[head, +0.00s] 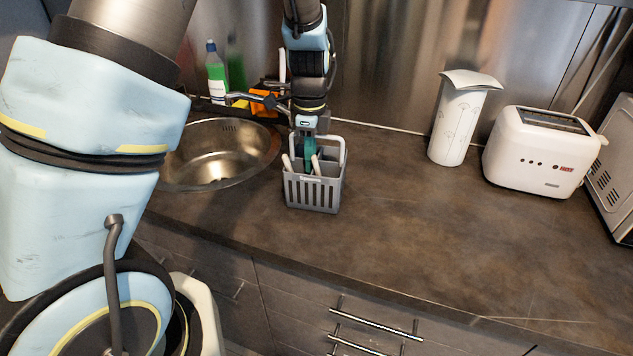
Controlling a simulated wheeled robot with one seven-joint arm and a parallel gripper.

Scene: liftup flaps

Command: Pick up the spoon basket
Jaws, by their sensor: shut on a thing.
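The spoon basket (312,193) is a grey slotted holder with a raised handle. It is at the counter beside the sink, in the middle of the head view. Light and green utensil handles stick up inside it. My gripper (309,135) points down from above at the basket's back side and is shut on the basket by its handle. The fingertips are small here and partly hidden by the arm and the handle. I cannot tell whether the basket's base touches the counter.
A round metal sink (222,152) lies to the left. A green-and-white bottle (216,78) and an orange sponge (264,103) stand behind it. A paper roll (457,125) and a white toaster (541,150) stand at right. The counter (420,225) between basket and toaster is clear.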

